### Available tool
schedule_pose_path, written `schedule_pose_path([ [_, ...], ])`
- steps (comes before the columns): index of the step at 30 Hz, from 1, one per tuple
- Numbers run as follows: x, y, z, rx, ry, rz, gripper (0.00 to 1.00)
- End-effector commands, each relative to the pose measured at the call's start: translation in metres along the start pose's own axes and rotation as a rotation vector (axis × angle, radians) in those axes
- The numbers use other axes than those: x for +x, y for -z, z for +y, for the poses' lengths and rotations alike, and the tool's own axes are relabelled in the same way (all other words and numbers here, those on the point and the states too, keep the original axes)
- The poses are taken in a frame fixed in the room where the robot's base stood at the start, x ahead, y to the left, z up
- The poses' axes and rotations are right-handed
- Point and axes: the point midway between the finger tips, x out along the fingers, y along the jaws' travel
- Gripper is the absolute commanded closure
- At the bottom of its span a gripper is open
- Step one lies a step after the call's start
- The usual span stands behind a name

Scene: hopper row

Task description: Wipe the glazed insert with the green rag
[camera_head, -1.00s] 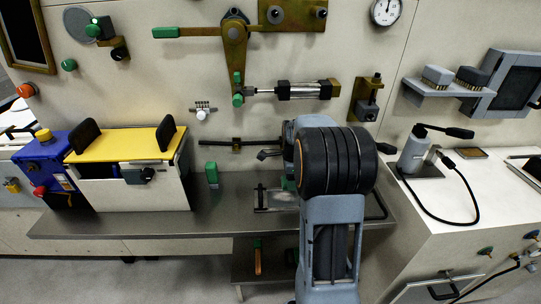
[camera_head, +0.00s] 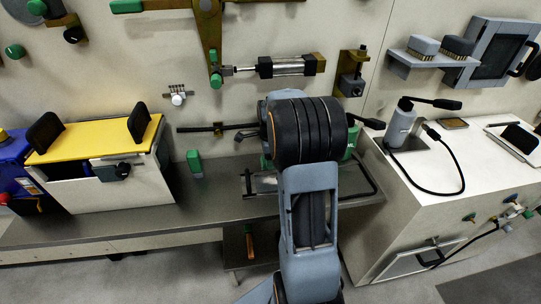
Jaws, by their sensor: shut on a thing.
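My arm rises through the middle of the view, and its dark ribbed joint hides my gripper. A green patch (camera_head: 352,141) shows at the right edge of that joint. It may be the green rag, but too little of it shows to tell. A flat metal frame (camera_head: 246,186) lies on the steel bench, just left of and partly behind my arm, with a pale surface inside. It may hold the glazed insert, but I cannot be sure. Any contact between my gripper and it is hidden.
A yellow-topped box (camera_head: 85,142) stands on the bench (camera_head: 120,220) at left, with a small green block (camera_head: 194,164) right of it. A white cabinet (camera_head: 410,200) on the right carries a grey bottle (camera_head: 401,124) and black cable. A dark framed panel (camera_head: 503,60) hangs above.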

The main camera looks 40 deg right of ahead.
Motion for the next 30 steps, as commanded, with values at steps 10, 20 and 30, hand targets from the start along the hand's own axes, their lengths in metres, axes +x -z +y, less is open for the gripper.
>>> schedule_pose_path([
  [10, 0.054, 0.0, 0.0, 0.001, -0.001, 0.0, 0.69],
  [20, 0.048, 0.0, 0.032, 0.001, 0.0, 0.0, 0.69],
  [30, 0.047, 0.0, 0.041, 0.001, 0.0, 0.0, 0.69],
])
